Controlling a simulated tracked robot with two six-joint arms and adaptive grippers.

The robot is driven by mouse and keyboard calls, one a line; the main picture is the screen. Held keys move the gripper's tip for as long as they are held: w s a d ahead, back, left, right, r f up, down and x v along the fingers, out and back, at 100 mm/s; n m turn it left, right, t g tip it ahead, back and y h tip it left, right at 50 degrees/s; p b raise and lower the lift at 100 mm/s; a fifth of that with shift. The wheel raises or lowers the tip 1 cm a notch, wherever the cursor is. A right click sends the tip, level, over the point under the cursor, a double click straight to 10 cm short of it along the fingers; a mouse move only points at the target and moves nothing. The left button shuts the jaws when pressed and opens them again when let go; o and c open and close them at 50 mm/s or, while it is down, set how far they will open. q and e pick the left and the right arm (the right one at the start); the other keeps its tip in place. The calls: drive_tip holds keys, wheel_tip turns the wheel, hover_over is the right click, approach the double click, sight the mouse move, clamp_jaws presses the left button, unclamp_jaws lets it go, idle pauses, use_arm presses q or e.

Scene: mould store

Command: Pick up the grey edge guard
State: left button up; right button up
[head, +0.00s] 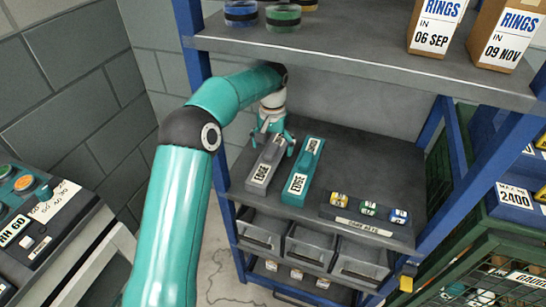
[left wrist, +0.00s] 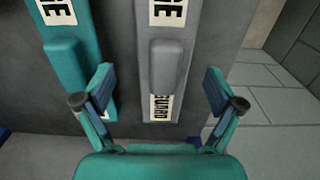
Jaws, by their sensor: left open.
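The grey edge guard (head: 262,173) lies on the middle shelf in the head view, a long bar with a white label and a raised grip. It also shows in the left wrist view (left wrist: 181,55), running between my fingers. My left gripper (head: 271,140) is open over its far end. In the left wrist view the left gripper (left wrist: 160,90) has one finger on each side of the guard, both apart from it. A teal edge guard (head: 303,167) lies beside it on the right, close to one finger in the left wrist view (left wrist: 73,65). My right gripper is not in view.
A board with several small tagged items (head: 366,222) lies at the shelf's right front. Grey bins (head: 308,245) hang below. The upper shelf (head: 365,60) is above my left arm, with ring boxes (head: 436,25). Blue posts (head: 437,130) flank the shelf.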

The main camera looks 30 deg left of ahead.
sight(271, 150)
use_arm(q)
drive_tip(key=f, duration=0.5)
drive_tip(key=shift+s+a, duration=0.1)
drive_tip(key=shift+a, duration=0.15)
drive_tip(key=shift+r, duration=0.1)
drive_tip(key=c, duration=1.2)
drive_tip(key=shift+r, duration=0.1)
drive_tip(key=shift+r, duration=1.45)
drive_tip(key=shift+s+r, duration=0.15)
drive_tip(key=shift+s, duration=0.05)
drive_tip(key=s+d+b, duration=0.1)
drive_tip(key=s, duration=0.4)
drive_tip(key=s+d+b, duration=0.1)
drive_tip(key=s, duration=0.5)
drive_tip(key=s+d+b, duration=0.2)
drive_tip(key=s, duration=0.4)
drive_tip(key=shift+d, duration=0.1)
